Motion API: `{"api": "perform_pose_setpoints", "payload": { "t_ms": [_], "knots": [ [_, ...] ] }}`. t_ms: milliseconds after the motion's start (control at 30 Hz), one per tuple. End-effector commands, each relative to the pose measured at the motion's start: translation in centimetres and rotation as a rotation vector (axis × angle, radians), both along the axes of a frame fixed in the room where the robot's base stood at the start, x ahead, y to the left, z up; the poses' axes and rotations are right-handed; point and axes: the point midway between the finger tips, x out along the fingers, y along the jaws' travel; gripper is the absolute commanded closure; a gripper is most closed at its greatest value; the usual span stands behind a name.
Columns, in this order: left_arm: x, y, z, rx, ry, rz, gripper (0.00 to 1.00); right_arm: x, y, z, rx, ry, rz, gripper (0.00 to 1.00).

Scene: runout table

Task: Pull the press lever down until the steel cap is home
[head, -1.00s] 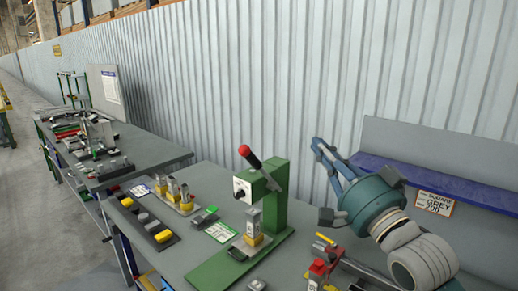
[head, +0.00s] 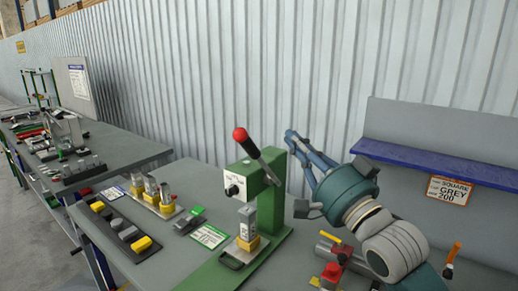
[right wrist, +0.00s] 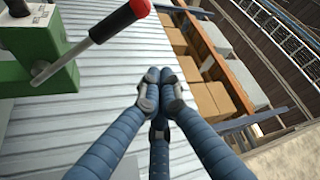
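The green press (head: 269,212) stands on the near table. Its lever (head: 262,160), a grey rod with black grip and red knob (head: 240,134), slants up to the left. Under the press head a grey steel part (head: 247,222) stands upright over a yellow base (head: 248,243); whether it is fully seated I cannot tell. My right gripper (head: 294,140) is up to the right of the lever, empty, its blue fingers drawn together. In the right wrist view its fingertips (right wrist: 162,84) meet, apart from the lever (right wrist: 104,33) at upper left. My left gripper is out of view.
A tray with yellow-based parts (head: 151,190) and a dark strip with yellow and grey blocks (head: 120,226) lie left of the press. A green-and-white card (head: 208,236) lies between. A red fixture (head: 332,272) stands at the right. A corrugated wall (head: 230,80) rises behind.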

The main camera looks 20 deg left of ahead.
Motion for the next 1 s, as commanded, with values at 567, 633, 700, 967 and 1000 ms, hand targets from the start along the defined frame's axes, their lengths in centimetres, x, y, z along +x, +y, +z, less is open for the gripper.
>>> {"api": "perform_pose_setpoints", "payload": {
  "t_ms": [567, 633, 700, 967, 1000],
  "knots": [
    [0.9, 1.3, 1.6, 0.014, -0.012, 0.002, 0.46, 4.1, 4.3, 1.1, -0.001, 0.001, 0.000, 1.00],
    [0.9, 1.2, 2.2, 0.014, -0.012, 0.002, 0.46, 5.0, 5.3, 1.5, -0.002, 0.000, 0.001, 1.00],
    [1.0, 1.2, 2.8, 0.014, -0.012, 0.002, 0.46, 6.0, 6.2, 2.0, 0.000, 0.002, 0.001, 1.00],
    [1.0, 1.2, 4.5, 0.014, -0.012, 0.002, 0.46, 4.8, 8.1, 0.2, 0.000, 0.003, 0.002, 1.00],
    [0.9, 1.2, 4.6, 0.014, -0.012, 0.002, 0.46, 4.6, 8.2, -0.1, 0.000, 0.002, 0.002, 1.00]
  ]
}}
